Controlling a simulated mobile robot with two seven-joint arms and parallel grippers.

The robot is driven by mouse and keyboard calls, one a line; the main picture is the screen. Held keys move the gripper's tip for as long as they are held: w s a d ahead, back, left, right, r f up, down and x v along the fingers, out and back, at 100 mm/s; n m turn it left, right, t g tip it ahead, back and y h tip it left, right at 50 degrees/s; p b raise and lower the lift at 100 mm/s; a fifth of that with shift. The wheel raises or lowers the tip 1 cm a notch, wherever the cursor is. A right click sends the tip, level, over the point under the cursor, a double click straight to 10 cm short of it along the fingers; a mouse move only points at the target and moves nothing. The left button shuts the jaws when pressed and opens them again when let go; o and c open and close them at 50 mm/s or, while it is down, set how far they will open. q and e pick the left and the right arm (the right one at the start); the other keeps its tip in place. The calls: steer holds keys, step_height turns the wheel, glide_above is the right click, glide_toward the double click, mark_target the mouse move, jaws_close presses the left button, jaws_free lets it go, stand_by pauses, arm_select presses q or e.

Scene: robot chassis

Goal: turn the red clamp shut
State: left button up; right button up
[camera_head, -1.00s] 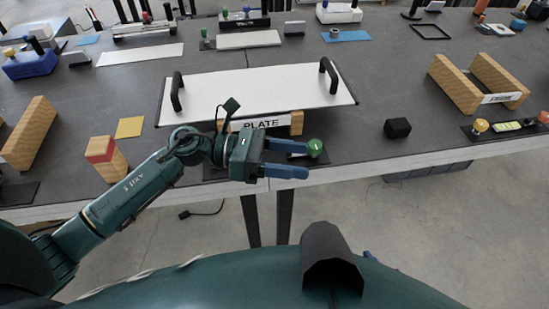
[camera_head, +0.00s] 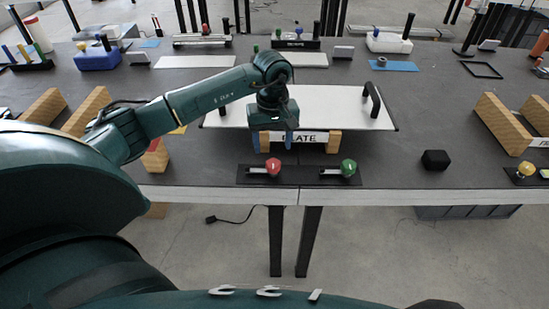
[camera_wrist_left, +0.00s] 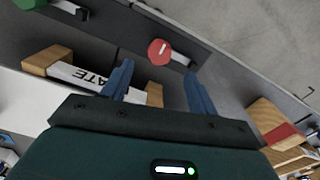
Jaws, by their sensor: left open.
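The red clamp (camera_head: 273,167) has a round red knob with a pale bar beside it, on a dark strip at the table's front edge. It also shows in the left wrist view (camera_wrist_left: 160,52), with a light mark across the knob. My left gripper (camera_head: 276,142) points down just behind the red clamp, over the front of the plate. Its blue fingers are apart and empty. In the left wrist view the knob lies just beyond the gap between the fingertips (camera_wrist_left: 158,72), apart from them. My right gripper is out of view.
The white plate (camera_head: 345,108), with black handles, rests behind on wooden blocks (camera_head: 333,142). A black cube (camera_head: 435,159) stands farther right. A wooden block with a red top (camera_head: 155,158) stands left.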

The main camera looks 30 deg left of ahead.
mark_target(273, 163)
arm_select(q)
step_height(273, 163, down, 7)
steer(key=shift+r, duration=0.15)
jaws_close()
stand_by(0.8)
